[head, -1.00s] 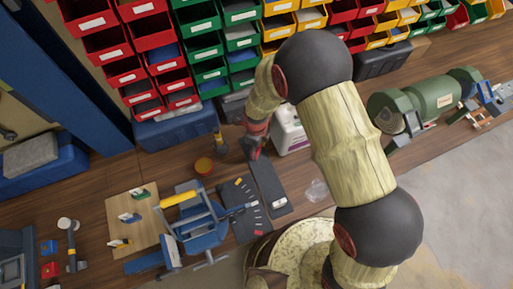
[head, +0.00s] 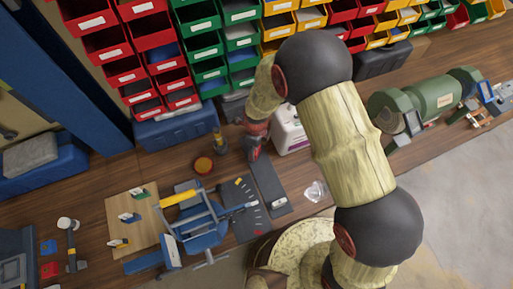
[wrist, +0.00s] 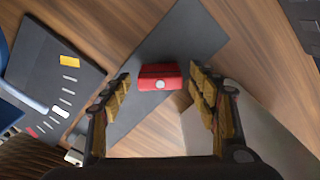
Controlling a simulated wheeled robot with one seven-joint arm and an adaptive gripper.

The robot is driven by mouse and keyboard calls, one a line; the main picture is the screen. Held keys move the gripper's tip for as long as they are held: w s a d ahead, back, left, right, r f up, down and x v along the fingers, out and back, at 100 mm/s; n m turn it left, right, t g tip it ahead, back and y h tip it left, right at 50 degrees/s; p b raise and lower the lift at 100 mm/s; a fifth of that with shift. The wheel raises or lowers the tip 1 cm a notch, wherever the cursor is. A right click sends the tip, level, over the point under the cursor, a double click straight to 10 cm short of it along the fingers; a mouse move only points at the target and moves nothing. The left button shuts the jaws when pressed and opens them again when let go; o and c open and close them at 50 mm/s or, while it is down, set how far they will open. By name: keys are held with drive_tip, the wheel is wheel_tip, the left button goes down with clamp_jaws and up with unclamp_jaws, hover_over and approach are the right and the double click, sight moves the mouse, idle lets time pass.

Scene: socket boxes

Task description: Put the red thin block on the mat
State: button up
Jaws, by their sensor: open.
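The red thin block (wrist: 159,72) shows in the wrist view, with a round pale spot on its near face. It lies between my open fingers, apart from both, and appears over the dark grey mat (wrist: 190,32); I cannot tell whether it touches it. In the head view the mat (head: 266,179) is a narrow dark strip on the bench. My gripper (head: 254,155) points down at the mat's far end there. The wrist view shows my gripper (wrist: 161,88) with its fingers spread either side of the block. The block is not distinguishable in the head view.
A dark panel with coloured marks (head: 241,218) and a blue tool (head: 203,222) lie left of the mat. A white container (head: 289,131) stands close to the right of my gripper. A clear object (head: 316,191) lies on the bench. Bins (head: 209,70) line the back.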

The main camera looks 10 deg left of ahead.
wheel_tip(320, 180, up, 12)
drive_tip(key=shift+r, duration=0.15)
idle(0.3)
wheel_tip(320, 180, up, 11)
drive_tip(key=n+t, duration=0.1)
drive_tip(key=n, duration=0.3)
hover_over(257, 149)
drive_tip(key=w+d, duration=0.2)
drive_tip(key=d, duration=0.4)
drive_tip(key=s+d+r+n+t, duration=0.25)
drive_tip(key=d+r+n, duration=0.35)
drive_tip(key=d+r, duration=0.4)
drive_tip(key=s+d+r+n+t, duration=0.2)
drive_tip(key=s+d+r+n, duration=0.8)
drive_tip(key=s, duration=0.4)
drive_tip(key=shift+d+r+n, duration=0.3)
drive_tip(key=shift+d+r, duration=0.05)
drive_tip(key=shift+r, duration=0.3)
wheel_tip(257, 149, down, 12)
drive_tip(key=b, duration=1.1)
drive_tip(key=shift+b, duration=0.4)
